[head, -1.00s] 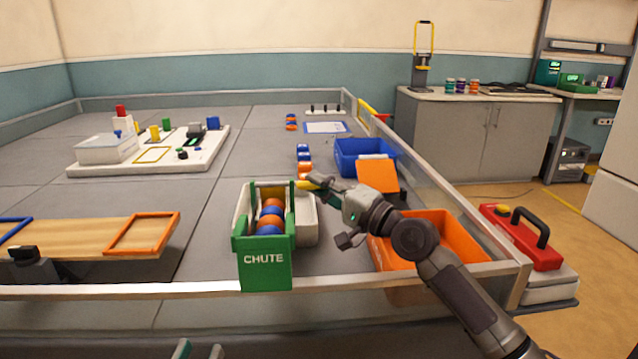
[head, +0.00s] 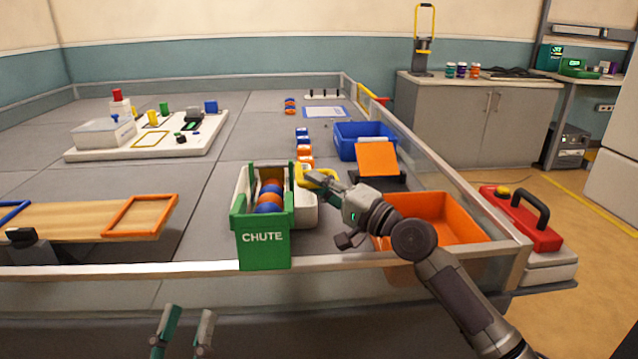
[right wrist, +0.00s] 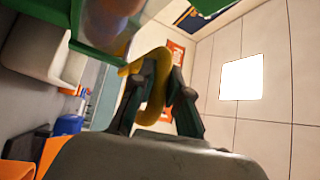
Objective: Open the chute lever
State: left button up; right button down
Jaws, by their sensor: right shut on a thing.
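The green chute (head: 262,240), labelled CHUTE, stands at the table's front edge with several orange and blue balls (head: 269,197) in its channel. The yellow lever (head: 306,180) is at the chute's right side, partly hidden by my right gripper (head: 316,179). In the right wrist view, the yellow lever (right wrist: 157,92) curves between the fingers of my right gripper (right wrist: 160,100), which is shut on it. The chute's green body (right wrist: 90,47) is close above. My left gripper (head: 184,326) is low in front of the table, its fingers apart and empty.
An orange bin (head: 452,218) lies to the right, under my right arm, with a blue bin (head: 348,150) farther back. A clear rail (head: 440,178) bounds the table's right side.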

jog(key=c, duration=1.1)
grip_release()
jog(key=shift+c, duration=0.2)
jog(key=v, duration=1.2)
